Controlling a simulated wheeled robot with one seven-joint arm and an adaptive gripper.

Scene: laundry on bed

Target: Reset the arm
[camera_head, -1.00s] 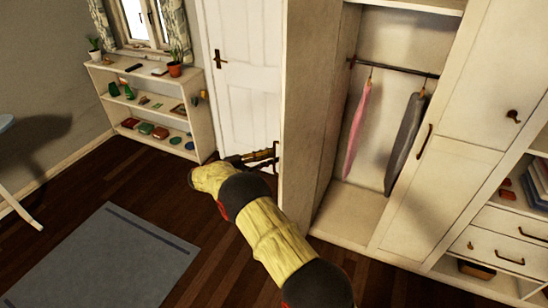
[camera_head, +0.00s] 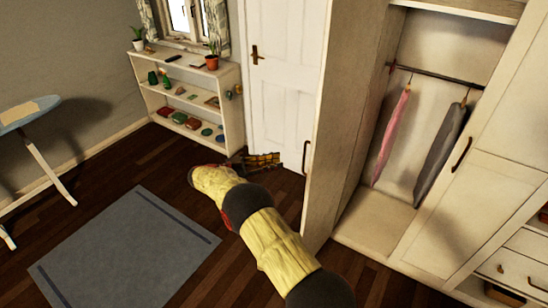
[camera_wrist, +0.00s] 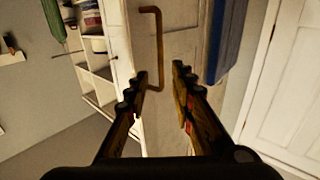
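My gripper (camera_head: 264,160) is at the end of my yellow and black arm, left of the open wardrobe door (camera_head: 343,120). The door's brown handle (camera_head: 305,158) is a short gap to the right of my fingertips in the head view. In the wrist view, the two fingers (camera_wrist: 160,76) are spread apart with nothing held. A long brown handle (camera_wrist: 158,40) on a pale panel shows beyond and between them there. Touch between handle and fingers cannot be seen.
The open wardrobe (camera_head: 375,215) holds a pink garment (camera_head: 391,137) and a grey garment (camera_head: 440,152). A low white shelf (camera_head: 232,112) stands by the white room door (camera_head: 283,60). An ironing board (camera_head: 28,113) is at left. A grey rug (camera_head: 125,250) lies on clear floor.

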